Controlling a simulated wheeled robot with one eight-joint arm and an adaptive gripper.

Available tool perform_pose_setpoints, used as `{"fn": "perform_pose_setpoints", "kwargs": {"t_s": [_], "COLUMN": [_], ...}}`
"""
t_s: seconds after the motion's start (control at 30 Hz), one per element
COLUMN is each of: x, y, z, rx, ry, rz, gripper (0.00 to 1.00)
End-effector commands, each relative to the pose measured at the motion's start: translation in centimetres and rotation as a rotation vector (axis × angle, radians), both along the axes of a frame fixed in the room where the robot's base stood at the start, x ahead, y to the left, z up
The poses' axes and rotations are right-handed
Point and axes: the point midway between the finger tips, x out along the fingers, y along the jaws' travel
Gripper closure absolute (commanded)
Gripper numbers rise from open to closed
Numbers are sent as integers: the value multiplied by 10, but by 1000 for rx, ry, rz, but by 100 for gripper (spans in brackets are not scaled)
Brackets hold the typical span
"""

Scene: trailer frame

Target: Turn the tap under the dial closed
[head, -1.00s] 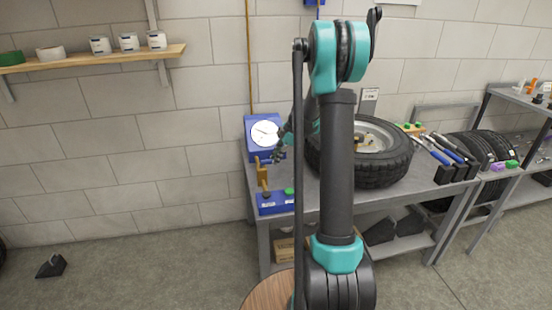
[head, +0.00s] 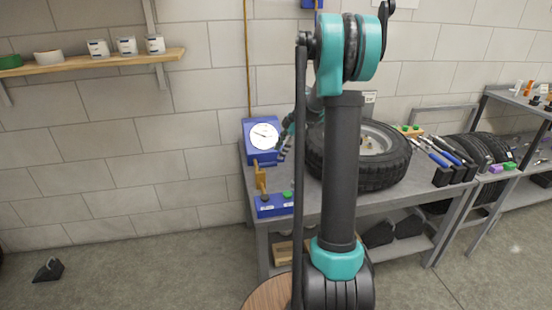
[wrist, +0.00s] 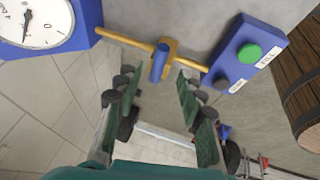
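The dial (head: 264,136) is a white round gauge in a blue housing at the back left of the bench; in the wrist view the dial (wrist: 35,18) fills the upper left. Below it, the tap (head: 260,174) has a yellow body on a thin yellow pipe. In the wrist view the tap's blue handle (wrist: 159,62) stands across the pipe. My gripper (wrist: 155,82) is open and empty, its green-and-black fingers on either side of the handle's line and apparently short of it. In the head view my gripper (head: 283,146) is small and partly hidden beside the dial.
A blue box (head: 272,206) with a green button sits at the bench's front left, close to the tap. A large tyre (head: 358,170) lies right of my gripper, partly behind my arm. Tools (head: 440,155) lie farther right.

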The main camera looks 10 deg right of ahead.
Motion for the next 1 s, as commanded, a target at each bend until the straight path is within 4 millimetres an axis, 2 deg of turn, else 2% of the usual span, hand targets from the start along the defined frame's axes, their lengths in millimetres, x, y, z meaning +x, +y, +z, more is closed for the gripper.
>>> {"fn": "perform_pose_setpoints", "kwargs": {"t_s": [0.2,0.4,0.8,0.87,1.0], "x": [-7,-9,-12,-19,-54], "y": [-15,-21,-21,-17,-1], "z": [35,50,52,51,45], "rx": [0,0,-1,-4,-19], "ry": [-1,-1,3,13,66], "rz": [-1,0,-9,-38,-204], "gripper": [62,62,62,62,62]}}
